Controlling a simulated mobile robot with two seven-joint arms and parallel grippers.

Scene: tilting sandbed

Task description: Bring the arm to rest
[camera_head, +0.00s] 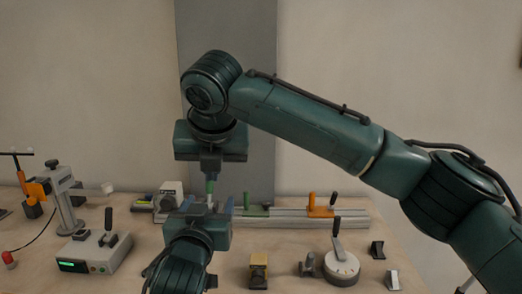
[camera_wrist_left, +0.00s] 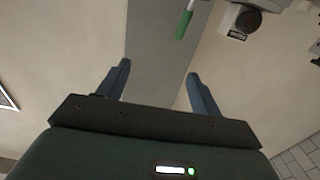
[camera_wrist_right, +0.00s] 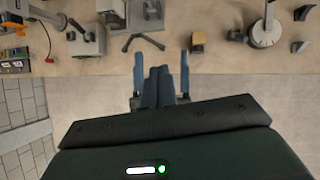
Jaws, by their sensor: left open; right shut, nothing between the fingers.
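My right arm (camera_head: 310,122) comes in from the right, arches over the bench and bends down at the left. Its gripper (camera_head: 209,172) points down near the middle of the head view, above my left gripper. In the right wrist view its fingers (camera_wrist_right: 158,80) are together with nothing between them. My left gripper (camera_head: 206,204) sits low in the head view, its fingers pointing away over the bench. In the left wrist view its fingers (camera_wrist_left: 160,80) are wide apart and empty. A green upright handle (camera_head: 210,187) shows between the two grippers in the head view.
A rail (camera_head: 345,213) with an orange-handled clamp (camera_head: 320,208) runs along the back. A round lever dial (camera_head: 342,268) and a yellow block (camera_head: 258,272) stand at the front right.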

